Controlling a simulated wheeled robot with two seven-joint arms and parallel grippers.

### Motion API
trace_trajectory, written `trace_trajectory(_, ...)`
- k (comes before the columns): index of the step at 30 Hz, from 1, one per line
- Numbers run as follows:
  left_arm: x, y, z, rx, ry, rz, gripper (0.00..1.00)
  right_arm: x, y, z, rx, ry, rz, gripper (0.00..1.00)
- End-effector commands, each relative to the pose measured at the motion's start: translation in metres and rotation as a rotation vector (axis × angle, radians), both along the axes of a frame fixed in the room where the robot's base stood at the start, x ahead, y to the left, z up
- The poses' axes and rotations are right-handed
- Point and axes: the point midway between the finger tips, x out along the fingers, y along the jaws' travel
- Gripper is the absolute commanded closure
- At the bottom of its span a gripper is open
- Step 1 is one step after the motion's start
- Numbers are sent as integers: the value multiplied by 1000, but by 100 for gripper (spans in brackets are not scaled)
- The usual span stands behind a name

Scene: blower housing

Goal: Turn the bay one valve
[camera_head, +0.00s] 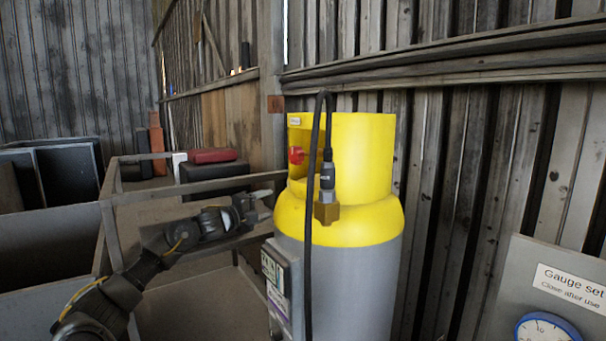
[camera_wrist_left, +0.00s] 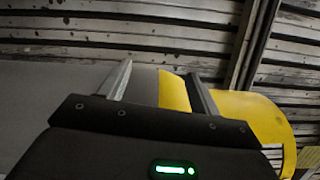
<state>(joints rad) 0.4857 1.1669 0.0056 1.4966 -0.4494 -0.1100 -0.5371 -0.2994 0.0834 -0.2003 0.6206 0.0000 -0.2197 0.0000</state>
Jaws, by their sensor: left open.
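A grey cylinder (camera_head: 345,275) with a yellow top (camera_head: 350,160) stands upright by the wall. A red valve knob (camera_head: 296,155) sits in the opening on the left of its yellow collar. My left gripper (camera_head: 266,197) is just left of the cylinder, below the knob and apart from it. In the left wrist view its two fingers (camera_wrist_left: 158,72) are spread with nothing held between them. The yellow collar (camera_wrist_left: 255,112) shows behind and right of the fingers there; the knob does not show. My right gripper is not in view.
A black hose (camera_head: 312,230) with a brass fitting (camera_head: 327,212) hangs in front of the cylinder. A label box (camera_head: 278,285) is on its side. A bench (camera_head: 150,195) with red and black cases stands left. A gauge panel (camera_head: 545,265) is at lower right.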

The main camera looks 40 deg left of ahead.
Motion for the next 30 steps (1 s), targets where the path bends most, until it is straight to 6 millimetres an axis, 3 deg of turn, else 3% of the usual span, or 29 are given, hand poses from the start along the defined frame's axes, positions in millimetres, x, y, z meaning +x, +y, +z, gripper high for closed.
trace_trajectory(1,-18,-23,52,188,-48,-58,37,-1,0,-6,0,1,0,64)
trace_trajectory(3,-46,-59,107,453,-98,-127,37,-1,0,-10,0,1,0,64)
trace_trajectory(6,-86,-102,153,780,-143,-189,37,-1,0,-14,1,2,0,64)
trace_trajectory(8,-105,-121,167,933,-160,-214,37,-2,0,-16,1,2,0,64)
trace_trajectory(12,-134,-148,181,1158,-175,-242,37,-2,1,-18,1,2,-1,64)
trace_trajectory(17,-142,-155,185,1230,-180,-250,37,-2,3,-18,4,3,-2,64)
trace_trajectory(23,-135,-157,189,1223,-181,-250,37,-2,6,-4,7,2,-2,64)
trace_trajectory(30,-104,-166,194,1216,-184,-250,37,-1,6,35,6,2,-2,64)
